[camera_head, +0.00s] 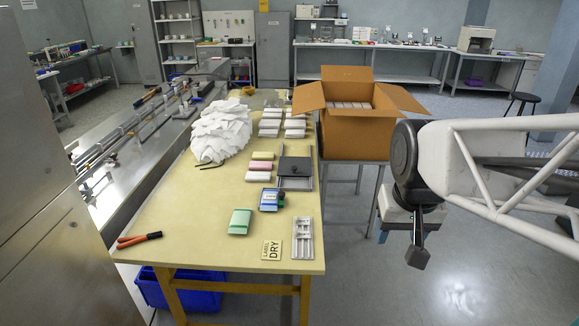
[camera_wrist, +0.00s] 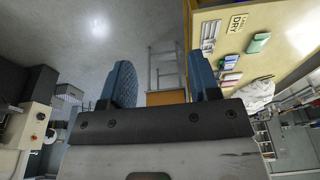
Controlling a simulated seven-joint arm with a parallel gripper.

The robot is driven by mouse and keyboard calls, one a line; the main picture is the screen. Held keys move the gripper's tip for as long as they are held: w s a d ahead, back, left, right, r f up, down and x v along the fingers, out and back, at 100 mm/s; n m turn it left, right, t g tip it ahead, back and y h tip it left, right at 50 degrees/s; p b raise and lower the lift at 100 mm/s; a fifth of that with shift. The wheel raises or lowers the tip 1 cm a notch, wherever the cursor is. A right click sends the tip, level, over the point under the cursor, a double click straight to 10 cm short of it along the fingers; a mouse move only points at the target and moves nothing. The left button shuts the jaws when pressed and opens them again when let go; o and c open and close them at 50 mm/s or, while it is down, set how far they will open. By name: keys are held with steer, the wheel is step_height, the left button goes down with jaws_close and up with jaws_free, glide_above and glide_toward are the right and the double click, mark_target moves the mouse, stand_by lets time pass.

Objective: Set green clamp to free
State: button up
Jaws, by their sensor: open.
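I cannot pick out a green clamp for certain in either view, nor its setting. A metal machine bed with rods and fittings (camera_head: 140,125) runs along the left in the head view; its small parts are too fine to tell. A light green pack (camera_head: 240,221) lies on the yellow table (camera_head: 190,245) and also shows in the wrist view (camera_wrist: 258,43). My gripper (camera_head: 418,256) hangs over the floor, right of the table and clear of it. In the wrist view its two blue textured fingers (camera_wrist: 165,88) are apart with nothing between them.
The table holds orange-handled pliers (camera_head: 139,240), a "LABEL DRY" sign (camera_head: 271,250), a metal tray (camera_head: 303,238), a blue box (camera_head: 269,200), a black-knobbed fixture (camera_head: 295,172) and a white heap (camera_head: 220,133). An open carton (camera_head: 350,133) stands behind on the right.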

steer(key=w+a, duration=0.4)
steer(key=w, duration=1.2)
steer(key=g, duration=0.2)
glide_above(282, 193)
steer(key=f, duration=2.1)
steer(key=shift+s+d+f, duration=0.2)
steer(key=shift+s+f, duration=0.1)
steer(key=shift+w+a+f, duration=0.3)
steer(key=shift+w+f, duration=0.1)
steer(key=shift+f, duration=0.1)
steer(key=shift+f, duration=3.9)
steer(key=shift+c, duration=0.2)
